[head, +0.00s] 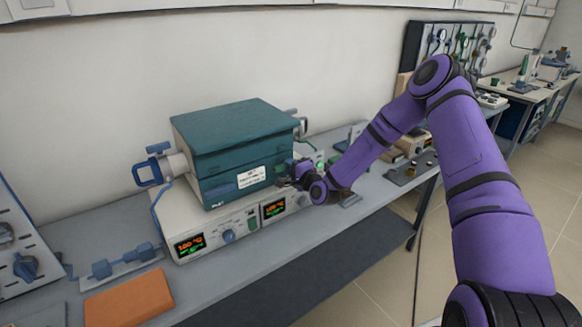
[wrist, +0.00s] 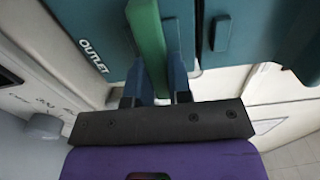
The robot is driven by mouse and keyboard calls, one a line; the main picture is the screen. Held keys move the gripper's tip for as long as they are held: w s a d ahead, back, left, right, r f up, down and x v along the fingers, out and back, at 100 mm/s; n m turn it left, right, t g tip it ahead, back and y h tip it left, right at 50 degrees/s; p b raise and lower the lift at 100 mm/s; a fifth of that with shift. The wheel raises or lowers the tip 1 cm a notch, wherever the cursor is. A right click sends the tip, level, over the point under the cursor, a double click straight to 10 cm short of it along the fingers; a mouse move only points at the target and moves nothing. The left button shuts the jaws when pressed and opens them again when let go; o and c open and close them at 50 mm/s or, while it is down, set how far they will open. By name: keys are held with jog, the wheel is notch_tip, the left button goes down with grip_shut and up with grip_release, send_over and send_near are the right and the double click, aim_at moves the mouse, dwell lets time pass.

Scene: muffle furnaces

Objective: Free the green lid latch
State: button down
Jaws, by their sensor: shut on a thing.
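The green lid latch (wrist: 147,38) is a long green bar at the top centre of the wrist view, against the teal furnace body. My gripper (wrist: 157,72) has one finger on each side of the bar and is shut on it. In the head view my gripper (head: 299,174) is at the right front corner of the teal furnace (head: 232,148), where the latch is hard to make out. The furnace lid (head: 236,122) looks down.
The furnace sits on a white control base (head: 218,229) with lit displays on a grey bench (head: 338,203). A blue-handled fitting (head: 152,168) sticks out at its left. An orange block (head: 128,298) lies front left. More apparatus stands right along the bench.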

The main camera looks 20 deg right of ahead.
jog(key=c, duration=1)
grip_release()
jog(key=shift+c, duration=0.2)
jog(key=shift+s, duration=0.1)
jog(key=v, duration=1)
jog(key=shift+s+d, duration=0.15)
jog(key=shift+s, duration=0.15)
